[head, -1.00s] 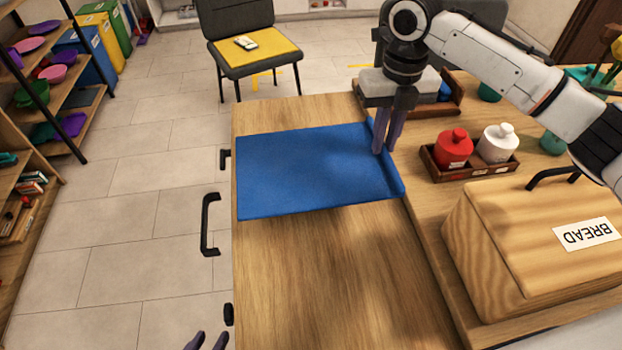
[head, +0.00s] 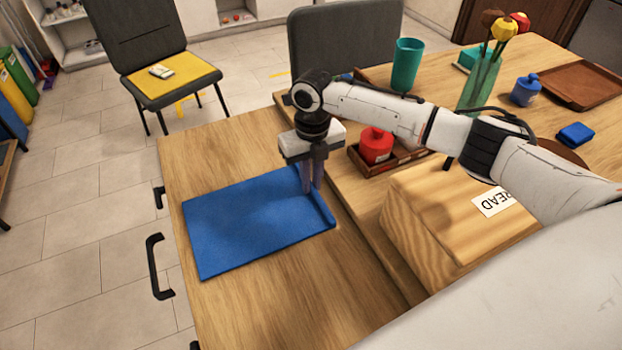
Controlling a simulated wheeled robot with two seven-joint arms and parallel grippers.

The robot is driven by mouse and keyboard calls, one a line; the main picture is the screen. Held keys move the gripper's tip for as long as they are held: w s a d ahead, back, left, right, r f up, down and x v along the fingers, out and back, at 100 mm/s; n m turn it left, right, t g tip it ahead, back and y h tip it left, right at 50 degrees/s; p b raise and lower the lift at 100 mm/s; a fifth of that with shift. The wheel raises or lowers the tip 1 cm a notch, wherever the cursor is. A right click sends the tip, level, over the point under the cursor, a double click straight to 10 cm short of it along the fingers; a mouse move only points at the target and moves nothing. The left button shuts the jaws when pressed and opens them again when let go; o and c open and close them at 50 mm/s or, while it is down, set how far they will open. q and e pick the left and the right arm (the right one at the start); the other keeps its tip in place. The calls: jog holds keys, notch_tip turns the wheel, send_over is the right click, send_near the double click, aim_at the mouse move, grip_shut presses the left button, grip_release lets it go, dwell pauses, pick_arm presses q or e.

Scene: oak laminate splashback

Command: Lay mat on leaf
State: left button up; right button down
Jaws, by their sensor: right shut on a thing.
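The blue mat (head: 250,228) lies on the wooden leaf (head: 300,295), the table section on the near left side. Its left edge is close to the leaf's outer edge, and its right edge is turned up near the seam with the main table. My right gripper (head: 309,188) points down at that raised right edge, with its fingers shut on it. The fingers hide part of the edge. My left gripper is not in view.
Right of the seam are a wooden bread box (head: 430,215) and a tray with a red jar (head: 376,146). A teal cup (head: 406,65) and a flower vase (head: 480,82) stand farther back. The leaf is bare in front of the mat and behind it.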

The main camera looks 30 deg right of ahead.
jog(key=c, duration=1.8)
grip_release()
jog(key=shift+f, duration=0.1)
jog(key=shift+o, duration=0.2)
notch_tip(320, 180, up, 12)
jog(key=shift+r, duration=0.2)
jog(key=shift+d, duration=0.1)
